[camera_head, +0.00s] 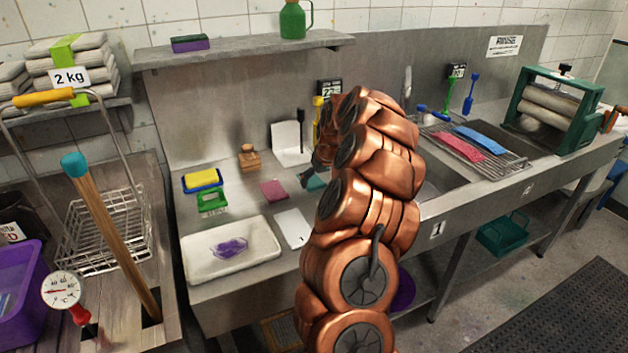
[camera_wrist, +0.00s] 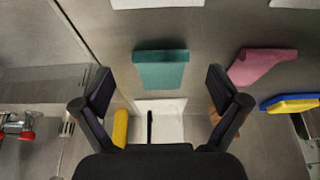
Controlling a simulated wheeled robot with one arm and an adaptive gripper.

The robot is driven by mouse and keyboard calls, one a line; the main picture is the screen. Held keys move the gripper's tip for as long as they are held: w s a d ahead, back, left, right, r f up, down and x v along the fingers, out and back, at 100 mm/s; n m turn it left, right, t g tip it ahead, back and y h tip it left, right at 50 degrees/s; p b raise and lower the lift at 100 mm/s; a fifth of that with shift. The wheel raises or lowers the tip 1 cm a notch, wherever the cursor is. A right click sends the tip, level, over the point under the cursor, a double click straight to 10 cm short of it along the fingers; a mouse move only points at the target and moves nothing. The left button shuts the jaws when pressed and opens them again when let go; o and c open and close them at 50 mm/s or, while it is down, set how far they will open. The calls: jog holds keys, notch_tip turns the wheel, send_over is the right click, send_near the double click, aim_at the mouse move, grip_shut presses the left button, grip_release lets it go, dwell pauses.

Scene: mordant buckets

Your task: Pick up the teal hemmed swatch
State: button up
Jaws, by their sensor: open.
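The teal hemmed swatch (camera_wrist: 160,71) lies on the grey steel counter in the wrist view, between and slightly ahead of my fingertips. In the head view the swatch (camera_head: 315,183) shows only in part, as my arm and gripper cover some of it. My gripper (camera_wrist: 160,84) is open, with its two black fingers spread wider than the swatch and nothing between them. In the head view my gripper (camera_head: 304,178) points down at the counter close by the swatch. I cannot tell its exact height above it.
A pink swatch (camera_wrist: 262,65) lies beside the teal one, with a yellow and blue sponge (camera_wrist: 290,103) beyond. A white dustpan-like piece (camera_head: 290,143) stands behind. A white tray (camera_head: 205,262) and a white sheet (camera_head: 293,228) lie nearer. The sink (camera_head: 440,182) is to the right.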

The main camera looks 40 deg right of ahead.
jog(key=shift+x, duration=1.05)
jog(key=c, duration=0.9)
